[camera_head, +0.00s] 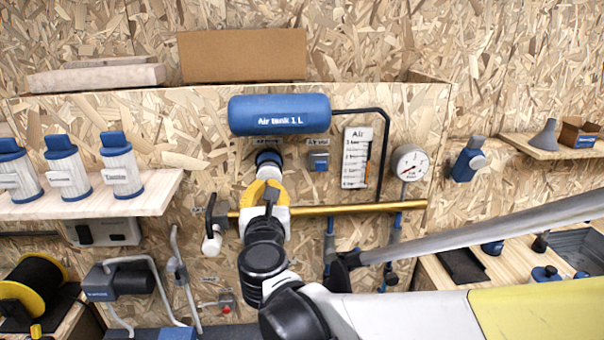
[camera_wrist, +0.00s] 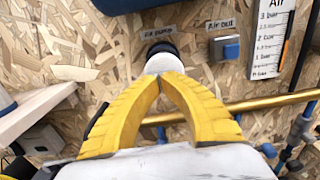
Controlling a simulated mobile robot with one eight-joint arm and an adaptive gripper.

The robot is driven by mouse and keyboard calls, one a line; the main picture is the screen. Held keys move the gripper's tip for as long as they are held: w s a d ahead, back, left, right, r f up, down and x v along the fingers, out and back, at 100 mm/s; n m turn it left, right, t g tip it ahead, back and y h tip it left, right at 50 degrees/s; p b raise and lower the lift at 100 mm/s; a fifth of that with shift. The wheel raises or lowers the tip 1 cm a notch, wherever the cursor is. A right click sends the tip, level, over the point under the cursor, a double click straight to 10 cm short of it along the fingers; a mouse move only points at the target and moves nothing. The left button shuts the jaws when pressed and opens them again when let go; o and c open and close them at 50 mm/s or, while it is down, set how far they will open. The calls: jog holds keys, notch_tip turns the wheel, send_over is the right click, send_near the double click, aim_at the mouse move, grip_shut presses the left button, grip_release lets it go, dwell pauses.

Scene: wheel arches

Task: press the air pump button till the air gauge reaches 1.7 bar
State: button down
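The air pump button (camera_head: 268,158) is a round dark and white part on the chipboard wall, under the blue air tank. It also shows below the "Air pump" label in the wrist view (camera_wrist: 162,62). My gripper (camera_head: 267,181) has its yellow fingertips together in the wrist view (camera_wrist: 160,79), right in front of the button's white part. I cannot tell whether they touch it or how far it is pushed in.
A blue air out block (camera_head: 319,160) sits right of the pump, beside an "Air" bar scale (camera_head: 356,158). A brass pipe (camera_head: 340,209) runs below. The blue air tank (camera_head: 280,115) is above.

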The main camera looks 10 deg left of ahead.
jog(key=shift+s+d, duration=0.1)
jog(key=shift+s, duration=0.15)
jog(key=v, duration=0.6)
dwell(0.9)
jog(key=s+d+f+m+g+h+b, duration=0.1)
jog(key=d+f+m+g+h+b, duration=0.2)
jog(key=d+m, duration=0.75)
jog(key=d+f+m+g+h+b, duration=0.1)
jog(key=d+f+m+g+h, duration=0.15)
jog(key=d+f+m, duration=0.8)
jog(key=s+d+f+m+g+b, duration=0.1)
jog(key=s+d+f+m+g, duration=0.1)
jog(key=s+d+m, duration=0.4)
jog(key=s+d+f+m+g+y+b, duration=0.1)
jog(key=s+d+f+m+g+b, duration=0.1)
jog(key=s+d+m, duration=0.4)
jog(key=s+f+m+g, duration=0.1)
jog(key=s+f+m, duration=0.1)
jog(key=s+m, duration=0.2)
jog(key=shift+d+f+m, duration=0.3)
jog(key=shift+f+m, duration=0.1)
jog(key=shift+m, duration=0.4)
